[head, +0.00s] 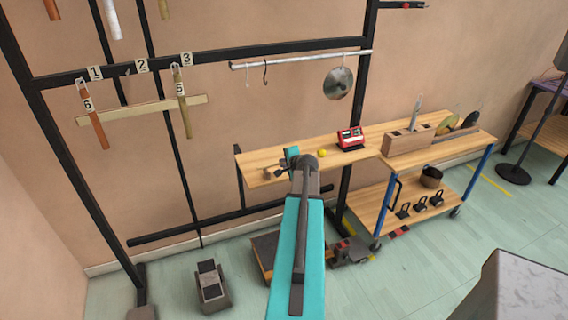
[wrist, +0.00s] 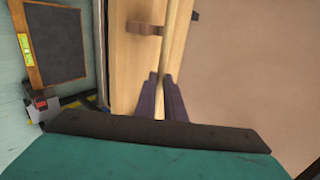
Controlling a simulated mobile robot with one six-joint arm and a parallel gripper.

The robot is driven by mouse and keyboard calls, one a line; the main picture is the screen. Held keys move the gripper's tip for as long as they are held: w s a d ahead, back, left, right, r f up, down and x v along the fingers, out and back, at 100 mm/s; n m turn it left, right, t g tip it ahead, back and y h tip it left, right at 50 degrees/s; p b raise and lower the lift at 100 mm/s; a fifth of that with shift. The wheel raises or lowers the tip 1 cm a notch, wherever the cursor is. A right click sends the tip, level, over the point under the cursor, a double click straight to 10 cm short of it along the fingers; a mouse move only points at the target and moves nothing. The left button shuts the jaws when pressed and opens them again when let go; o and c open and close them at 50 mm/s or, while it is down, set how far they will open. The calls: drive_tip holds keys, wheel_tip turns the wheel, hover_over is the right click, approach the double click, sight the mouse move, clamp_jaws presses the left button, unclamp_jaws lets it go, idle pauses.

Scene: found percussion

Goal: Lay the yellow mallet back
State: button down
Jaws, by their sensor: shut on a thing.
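My gripper is shut on a pale wooden stick (wrist: 174,35), which looks like the yellow mallet's shaft; its two dark fingers (wrist: 163,85) close around it in the wrist view. The shaft runs away from the fingers over the wooden shelf (wrist: 124,75). In the head view a yellow ball (head: 322,153), apparently the mallet's head, shows at the shelf to the right of my wrist. My arm hides most of the shaft and the fingers there. A brown rest block (wrist: 145,28) sits beside the shaft; whether they touch I cannot tell.
A red device (head: 350,138) stands on the shelf right of the yellow ball. A wooden cart (head: 455,140) with a block of tools adjoins on the right. Behind are a black frame (head: 190,65) with hanging tubes and a hanging metal disc (head: 338,84). Low things stand on the floor.

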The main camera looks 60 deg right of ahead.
drive_tip(key=shift+f+b, duration=0.45)
drive_tip(key=shift+f, duration=0.3)
drive_tip(key=shift+f+b, duration=0.3)
drive_tip(key=shift+b, duration=0.05)
idle(0.3)
drive_tip(key=c, duration=1.8)
unclamp_jaws()
drive_tip(key=shift+o, duration=0.2)
drive_tip(key=b+v, duration=0.3)
drive_tip(key=v, duration=1.1)
